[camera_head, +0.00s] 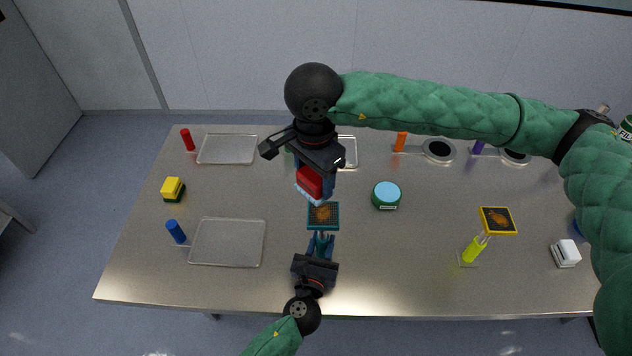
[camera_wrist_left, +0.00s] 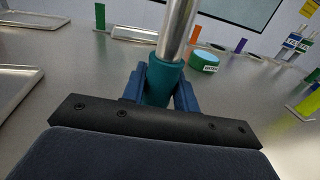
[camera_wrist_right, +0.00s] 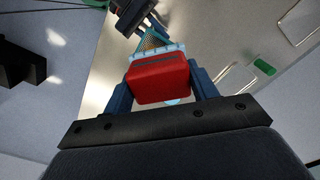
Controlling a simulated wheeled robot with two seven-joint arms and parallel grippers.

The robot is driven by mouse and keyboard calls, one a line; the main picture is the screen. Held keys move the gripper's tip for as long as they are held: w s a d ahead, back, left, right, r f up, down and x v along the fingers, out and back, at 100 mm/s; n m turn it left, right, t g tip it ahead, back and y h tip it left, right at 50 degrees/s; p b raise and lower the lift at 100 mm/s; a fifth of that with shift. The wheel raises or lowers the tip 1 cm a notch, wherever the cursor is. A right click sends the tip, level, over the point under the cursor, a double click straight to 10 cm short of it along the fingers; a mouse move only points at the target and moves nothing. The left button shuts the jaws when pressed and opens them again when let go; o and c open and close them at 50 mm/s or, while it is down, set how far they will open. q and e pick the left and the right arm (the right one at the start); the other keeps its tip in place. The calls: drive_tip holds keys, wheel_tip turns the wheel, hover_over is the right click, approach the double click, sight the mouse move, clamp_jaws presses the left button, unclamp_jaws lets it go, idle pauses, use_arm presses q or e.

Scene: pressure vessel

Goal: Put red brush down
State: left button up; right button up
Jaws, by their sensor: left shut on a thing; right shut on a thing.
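The red brush (camera_head: 309,182) has a red block body and pale blue bristles. My right gripper (camera_head: 317,178) is shut on it and holds it above the middle of the table, close to a teal-framed square head (camera_head: 323,215). The right wrist view shows the brush (camera_wrist_right: 158,80) between the fingers, bristles facing the teal head. My left gripper (camera_head: 320,245) is shut on the teal handle (camera_wrist_left: 162,80) of that square-headed tool. The handle and its metal shaft show in the left wrist view. Whether bristles and square head touch is unclear.
Two clear trays (camera_head: 228,240) (camera_head: 227,149) lie on the left of the table (camera_head: 140,270); another tray is partly hidden behind my right gripper. A yellow brush (camera_head: 173,188), a green tin (camera_head: 386,195), a yellow square-headed tool (camera_head: 497,220) and a white brush (camera_head: 565,253) stand around.

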idle(0.3)
drive_tip(key=w+d+f+m, duration=0.5)
drive_tip(key=w+d+f, duration=0.3)
drive_tip(key=w+f, duration=0.15)
drive_tip(key=s+d+f+m, duration=0.2)
drive_tip(key=s+d+f, duration=0.25)
drive_tip(key=d, duration=0.25)
drive_tip(key=s+d+f+m, duration=0.2)
drive_tip(key=s+d+f, duration=0.2)
drive_tip(key=s+d, duration=0.25)
drive_tip(key=f, duration=0.9)
drive_tip(key=shift+w+d+f, duration=0.1)
drive_tip(key=shift+d+f, duration=0.25)
drive_tip(key=shift+f, duration=0.05)
drive_tip(key=shift+f, duration=0.1)
drive_tip(key=o, duration=1)
drive_tip(key=shift+c, duration=0.2)
